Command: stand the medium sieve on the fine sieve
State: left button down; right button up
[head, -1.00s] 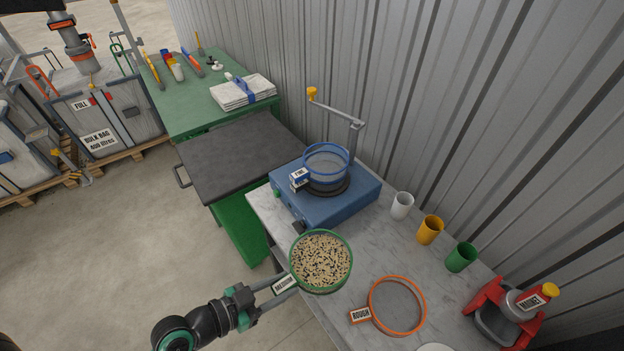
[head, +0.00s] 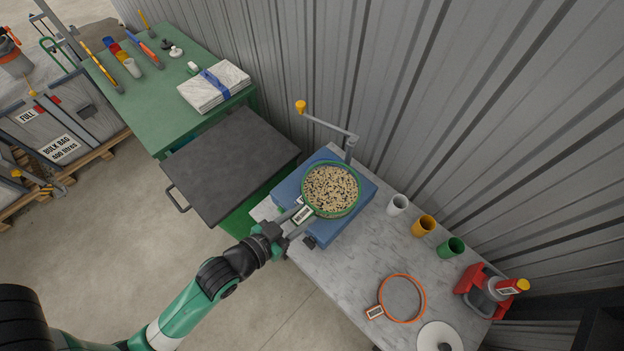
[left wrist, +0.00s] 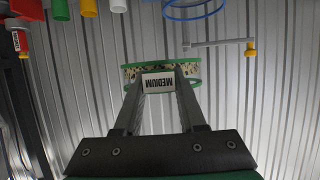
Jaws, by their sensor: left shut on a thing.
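The medium sieve (head: 332,190), green-rimmed and full of mixed pale and dark grains, is over the blue shaker base (head: 358,208) in the head view. My left gripper (head: 297,223) is shut on its handle by the MEDIUM label; the gripper (left wrist: 158,90) and sieve (left wrist: 163,67) also show in the left wrist view. The fine sieve is hidden under it in the head view. In the left wrist view, which looks upside down, a blue ring that seems to be the fine sieve (left wrist: 190,19) is apart from the medium sieve. My right gripper is not in view.
A crank arm with a yellow knob (head: 301,107) stands behind the base. White (head: 397,204), orange (head: 423,226) and green (head: 451,247) cups stand to the right. The orange rough sieve (head: 401,299) and red magnet holder (head: 484,290) are at lower right. A dark plate (head: 230,165) is at left.

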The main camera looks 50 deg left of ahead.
pick_arm(q)
jog(key=w+a+f+b, duration=0.1)
jog(key=w+a+f, duration=0.2)
jog(key=a+f, duration=0.1)
jog(key=w+a+f+b, duration=0.2)
jog(key=w+a+f, duration=0.2)
jog(key=shift+w+a, duration=0.2)
jog(key=shift+a, duration=0.1)
jog(key=shift+w+a+f, duration=0.1)
jog(key=shift+a+f, duration=0.05)
jog(key=shift+f, duration=0.05)
jog(key=shift+w+a+f+b, duration=0.15)
jog(key=shift+f+b, duration=0.45)
jog(key=shift+f, duration=1.3)
jog(key=shift+c, duration=2.4)
grip_release()
jog(key=shift+r, duration=0.1)
